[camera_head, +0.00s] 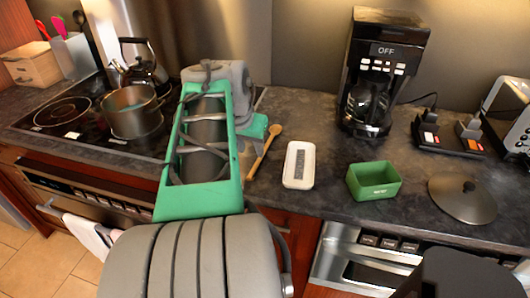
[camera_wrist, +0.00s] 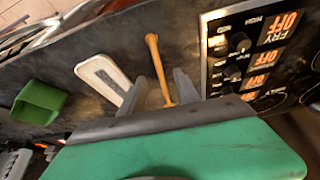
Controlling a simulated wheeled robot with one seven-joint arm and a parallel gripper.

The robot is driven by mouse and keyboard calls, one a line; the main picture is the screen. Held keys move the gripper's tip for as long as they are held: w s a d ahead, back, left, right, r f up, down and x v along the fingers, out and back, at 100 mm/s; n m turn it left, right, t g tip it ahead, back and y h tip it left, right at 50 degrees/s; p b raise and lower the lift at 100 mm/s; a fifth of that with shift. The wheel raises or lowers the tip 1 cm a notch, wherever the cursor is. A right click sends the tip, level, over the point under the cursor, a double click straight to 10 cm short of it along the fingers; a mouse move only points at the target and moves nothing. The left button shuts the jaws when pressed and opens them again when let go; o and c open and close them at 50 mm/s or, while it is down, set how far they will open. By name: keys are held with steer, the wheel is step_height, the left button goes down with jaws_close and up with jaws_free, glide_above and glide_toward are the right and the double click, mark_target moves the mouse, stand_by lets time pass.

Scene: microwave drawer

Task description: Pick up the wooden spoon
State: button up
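The wooden spoon (camera_head: 262,152) lies on the dark counter between the stove and a white dish, its rounded head toward the back. In the wrist view the spoon (camera_wrist: 157,65) runs down into the space between the two grey fingers of my gripper (camera_wrist: 161,82). The fingers are apart, one on each side of the spoon, with gaps showing. In the wrist view the spoon's near end is partly hidden by my gripper's body. In the head view my green and grey arm hides most of the gripper, left of the spoon.
A white dish (camera_head: 299,165) is close right of the spoon, then a green box (camera_head: 373,181) and a lid (camera_head: 462,198). A coffee maker (camera_head: 384,75) stands behind. The stove (camera_head: 75,118) with a pot (camera_head: 133,112) and kettle (camera_head: 139,70) is at left.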

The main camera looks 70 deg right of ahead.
mark_target(257, 162)
steer(key=x, duration=0.7)
steer(key=shift+s+d+f, duration=0.15)
steer(key=shift+d+f, duration=0.1)
steer(key=shift+d, duration=0.1)
steer(key=shift+c, duration=0.2)
jaws_close()
